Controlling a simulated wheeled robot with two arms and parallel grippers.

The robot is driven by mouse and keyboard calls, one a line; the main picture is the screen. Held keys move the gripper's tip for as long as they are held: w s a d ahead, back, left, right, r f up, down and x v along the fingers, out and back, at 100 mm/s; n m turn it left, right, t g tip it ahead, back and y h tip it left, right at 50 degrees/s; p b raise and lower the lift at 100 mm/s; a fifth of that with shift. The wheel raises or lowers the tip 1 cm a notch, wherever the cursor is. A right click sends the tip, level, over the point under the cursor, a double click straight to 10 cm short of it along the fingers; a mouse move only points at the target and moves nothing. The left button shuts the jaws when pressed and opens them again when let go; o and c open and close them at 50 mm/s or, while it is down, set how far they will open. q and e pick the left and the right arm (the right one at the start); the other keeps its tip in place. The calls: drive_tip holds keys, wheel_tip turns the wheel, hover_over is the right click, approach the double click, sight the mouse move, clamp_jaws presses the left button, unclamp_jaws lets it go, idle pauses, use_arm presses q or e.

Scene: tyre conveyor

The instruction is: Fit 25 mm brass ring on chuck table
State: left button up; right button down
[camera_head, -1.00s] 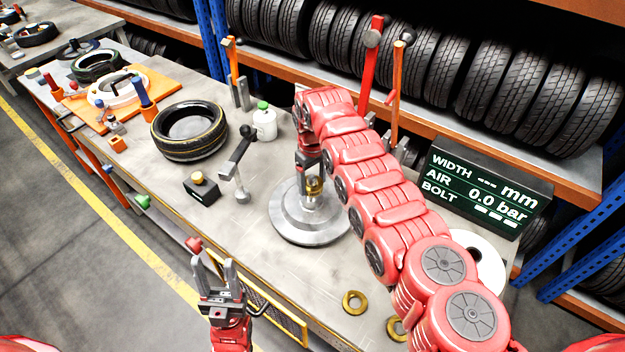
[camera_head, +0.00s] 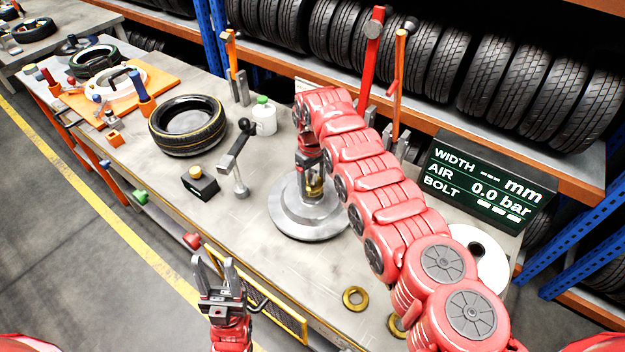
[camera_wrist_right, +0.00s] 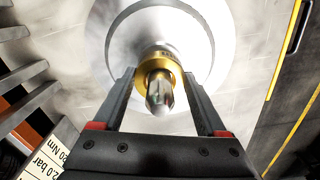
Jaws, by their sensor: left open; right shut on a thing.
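The chuck table (camera_head: 290,222) is a round, stepped grey metal disc with an upright central spindle, and it stands on the bench. My right gripper (camera_head: 314,188) points down over its middle. In the right wrist view, the brass ring (camera_wrist_right: 158,64) is around the spindle (camera_wrist_right: 160,92), between the two fingers of my right gripper (camera_wrist_right: 160,74), which is shut on it. The spindle's tip sticks out through the ring towards the camera. Whether the ring touches the disc cannot be told. My left gripper (camera_head: 219,270) is open and empty in front of the bench edge.
Two other brass rings lie on the bench front, one clear (camera_head: 355,298) and one partly hidden by my right arm (camera_head: 397,327). A tyre (camera_head: 188,142), a white bottle (camera_head: 264,118) and a black button box (camera_head: 200,185) stand left of the chuck table. A display (camera_head: 488,185) stands right.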

drive_tip(key=shift+f+b, duration=0.85)
drive_tip(key=shift+f, duration=0.1)
unclamp_jaws()
wheel_tip(320, 180, up, 11)
drive_tip(key=b, duration=0.3)
drive_tip(key=shift+a+f, duration=0.15)
wheel_tip(320, 180, up, 7)
drive_tip(key=p, duration=0.5)
drive_tip(key=shift+f, duration=0.15)
